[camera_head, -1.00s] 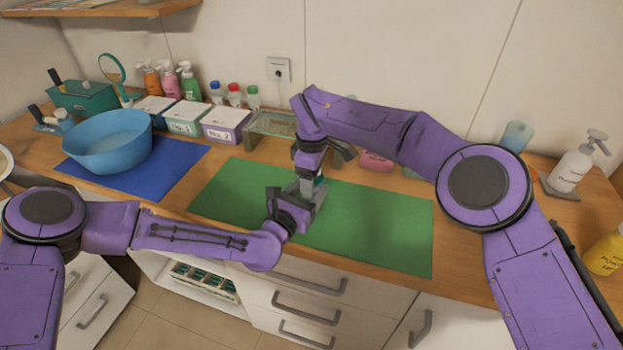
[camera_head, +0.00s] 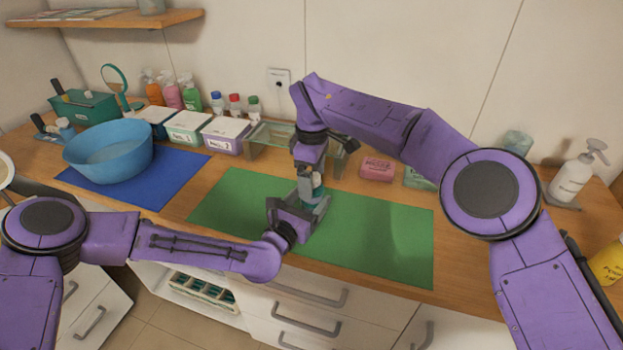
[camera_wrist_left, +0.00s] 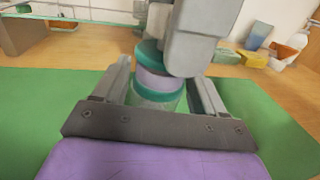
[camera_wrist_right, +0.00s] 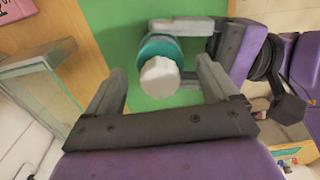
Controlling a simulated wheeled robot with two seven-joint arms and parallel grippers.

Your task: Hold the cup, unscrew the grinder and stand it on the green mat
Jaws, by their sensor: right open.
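The grinder stands upright on the green mat (camera_head: 375,235). In the left wrist view it shows a clear lower part (camera_wrist_left: 155,98), a lilac band (camera_wrist_left: 155,82) and teal rings. In the right wrist view its top has a white knob (camera_wrist_right: 160,76) over a teal part (camera_wrist_right: 157,46). My left gripper (camera_head: 298,208) is low on the mat, with one finger on each side of the cup. Whether the fingers press on it is unclear. My right gripper (camera_wrist_right: 160,85) is open above, pointing down, with its fingers on both sides of the white knob and apart from it.
A blue bowl (camera_head: 108,148) stands on a blue mat (camera_head: 140,195) to the left. Labelled boxes (camera_head: 225,130), bottles and a glass stand (camera_head: 270,136) line the back. A pink box (camera_head: 377,169) lies behind the mat. The mat's right part is clear.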

